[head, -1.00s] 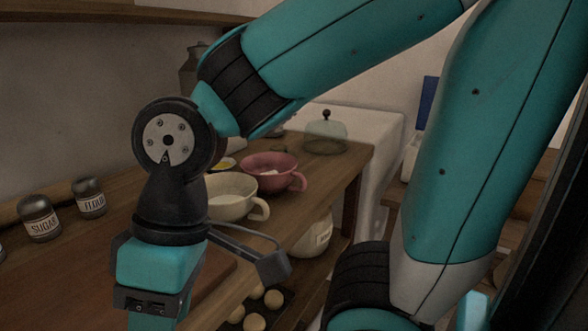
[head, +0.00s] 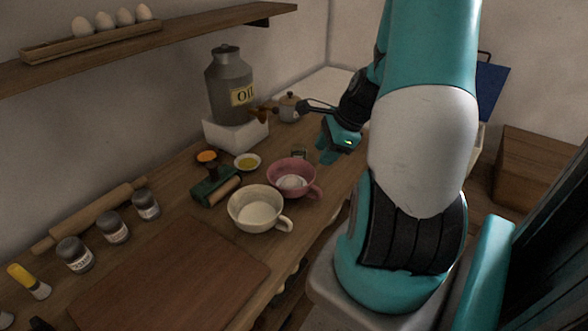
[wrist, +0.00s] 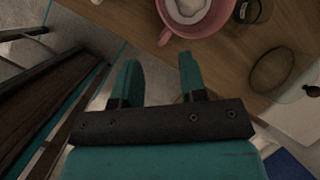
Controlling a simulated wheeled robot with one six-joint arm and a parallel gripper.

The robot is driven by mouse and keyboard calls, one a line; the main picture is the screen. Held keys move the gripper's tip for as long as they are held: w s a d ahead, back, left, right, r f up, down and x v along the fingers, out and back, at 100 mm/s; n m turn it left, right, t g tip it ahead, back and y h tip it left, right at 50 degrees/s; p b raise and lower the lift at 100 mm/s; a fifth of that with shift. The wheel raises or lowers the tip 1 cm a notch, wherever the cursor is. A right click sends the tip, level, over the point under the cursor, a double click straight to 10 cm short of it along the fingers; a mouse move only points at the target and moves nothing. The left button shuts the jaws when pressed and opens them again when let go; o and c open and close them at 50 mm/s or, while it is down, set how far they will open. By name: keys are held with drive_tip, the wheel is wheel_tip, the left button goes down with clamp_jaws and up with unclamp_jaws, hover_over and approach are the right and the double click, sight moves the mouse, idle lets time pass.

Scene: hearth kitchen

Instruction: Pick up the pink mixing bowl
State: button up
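The pink mixing bowl (head: 308,172) stands upright on the wooden counter, its handle toward the right front. Something whitish and rounded lies inside it. In the wrist view the bowl (wrist: 214,20) is cut by the top edge, with its handle pointing down toward the fingers. My gripper (head: 332,156) is to the right of the bowl and apart from it. In the wrist view the gripper (wrist: 159,62) is open, with nothing between its two teal fingers. The fingers point toward the bowl's handle side.
A cream bowl (head: 245,215) stands just left and in front of the pink bowl. In the wrist view a glass dome (wrist: 272,70) is right of the fingers.

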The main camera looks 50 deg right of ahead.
drive_tip(key=p, duration=0.1)
approach(291, 196)
wheel_tip(291, 196, down, 3)
drive_tip(key=shift+w+a+f+p, duration=0.2)
drive_tip(key=shift+w+f+p, duration=0.3)
drive_tip(key=shift+w+f, duration=0.4)
drive_tip(key=shift+w+a+f+p, duration=0.15)
drive_tip(key=shift+w+f+p, duration=0.45)
drive_tip(key=shift+f, duration=0.55)
drive_tip(key=shift+w, duration=0.1)
clamp_jaws()
